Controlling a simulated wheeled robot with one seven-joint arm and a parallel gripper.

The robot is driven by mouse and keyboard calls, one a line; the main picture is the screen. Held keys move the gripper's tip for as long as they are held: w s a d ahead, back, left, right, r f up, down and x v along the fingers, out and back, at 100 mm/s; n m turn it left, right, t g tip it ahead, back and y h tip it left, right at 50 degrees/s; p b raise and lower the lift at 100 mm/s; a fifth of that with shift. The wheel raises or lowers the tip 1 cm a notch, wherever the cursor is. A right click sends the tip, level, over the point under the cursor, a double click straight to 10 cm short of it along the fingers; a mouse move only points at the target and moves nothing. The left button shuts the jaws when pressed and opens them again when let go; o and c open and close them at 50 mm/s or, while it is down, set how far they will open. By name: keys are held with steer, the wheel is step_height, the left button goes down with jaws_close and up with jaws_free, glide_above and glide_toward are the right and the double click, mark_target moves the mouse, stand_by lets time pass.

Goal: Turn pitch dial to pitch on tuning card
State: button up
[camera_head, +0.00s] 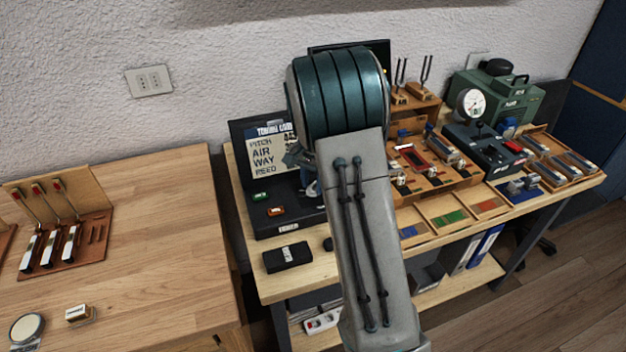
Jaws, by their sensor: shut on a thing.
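The tuning card (266,156) is a pale sheet on the raised back panel of a black unit (262,222) on the right bench. Its rows read PITCH, AIR, WAY and REED; their right ends are hidden behind my arm. A green part (259,197) and an orange-red part (276,211) sit on the unit's left side. My gripper (311,186) shows only in part at the left edge of my arm, low over the unit's right side. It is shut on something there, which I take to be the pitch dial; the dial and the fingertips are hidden.
A small black box (287,257) lies in front of the unit. To the right are wooden trays (446,210), tuning forks (425,75), a gauge (471,104) and a green machine (503,97). The left wooden table (150,240) has a tool rack (68,235) and much bare top.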

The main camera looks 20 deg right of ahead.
steer(key=shift+m, duration=0.8)
steer(key=o, duration=1)
steer(key=shift+c, duration=0.2)
step_height(320, 180, up, 14)
steer(key=shift+f, duration=0.1)
